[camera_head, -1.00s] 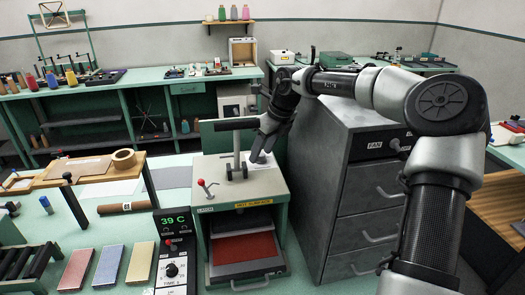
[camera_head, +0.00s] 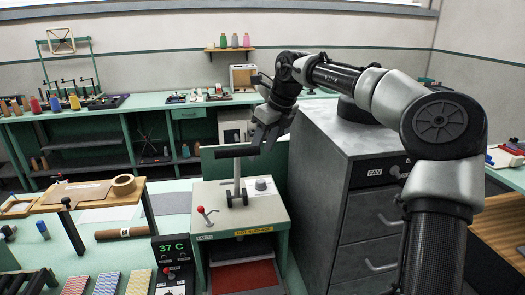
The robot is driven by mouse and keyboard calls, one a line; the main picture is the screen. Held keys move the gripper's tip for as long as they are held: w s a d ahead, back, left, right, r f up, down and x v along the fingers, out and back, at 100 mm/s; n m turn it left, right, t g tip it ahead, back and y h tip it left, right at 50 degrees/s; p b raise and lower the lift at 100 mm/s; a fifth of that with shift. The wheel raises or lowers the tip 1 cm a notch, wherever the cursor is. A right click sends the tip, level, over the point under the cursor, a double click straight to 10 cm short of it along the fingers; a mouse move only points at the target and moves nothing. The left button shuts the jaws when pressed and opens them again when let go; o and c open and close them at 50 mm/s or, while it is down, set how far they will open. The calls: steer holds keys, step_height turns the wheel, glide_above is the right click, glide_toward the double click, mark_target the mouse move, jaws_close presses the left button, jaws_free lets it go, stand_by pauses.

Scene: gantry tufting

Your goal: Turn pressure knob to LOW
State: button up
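The likely pressure knob (camera_head: 261,185) is a small grey knob on a pale plate, on top of the pale green press (camera_head: 215,196), right of its upright post. Its setting and any LOW mark are too small to read. My gripper (camera_head: 260,147) hangs above and behind the knob, clear of it, with its fingers pointing down. The fingers look apart, with nothing seen between them.
The press has a dark-handled lever (camera_head: 236,152), a red-tipped latch lever (camera_head: 204,213) and a yellow HOT SURFACE label (camera_head: 253,232). A grey cabinet (camera_head: 335,190) with a FAN knob stands close on the right. A control box (camera_head: 172,262) reads 37 C.

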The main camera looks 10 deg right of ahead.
steer(key=w+r+n+t+h, duration=0.2)
steer(key=w+r+n+t, duration=0.3)
steer(key=w, duration=0.4)
steer(key=w+r+n+t+h, duration=0.2)
steer(key=w+r+n+t, duration=0.25)
steer(key=w, duration=0.35)
steer(key=w+a+r+n+t+y, duration=0.25)
steer(key=a+r+n+y, duration=0.25)
steer(key=a+r+n, duration=0.65)
steer(key=s+a+f+n+g+y+b, duration=0.1)
steer(key=s+a+f+n+y, duration=0.15)
steer(key=a+n, duration=0.4)
steer(key=s+a+f+n+g+y, duration=0.2)
steer(key=s+a+n+y, duration=0.15)
steer(key=n, duration=0.55)
steer(key=s+a+f+n+g+h, duration=0.1)
steer(key=s+a+f+n+g, duration=0.25)
steer(key=n, duration=0.25)
steer(key=n+g+h+b, duration=0.1)
steer(key=n+g+h, duration=0.5)
steer(key=n+h, duration=0.6)
glide_toward(261, 181)
steer(key=shift+m, duration=0.25)
steer(key=b+x, duration=0.1)
steer(key=x, duration=0.7)
steer(key=shift+w+f, duration=0.1)
steer(key=shift+f, duration=0.1)
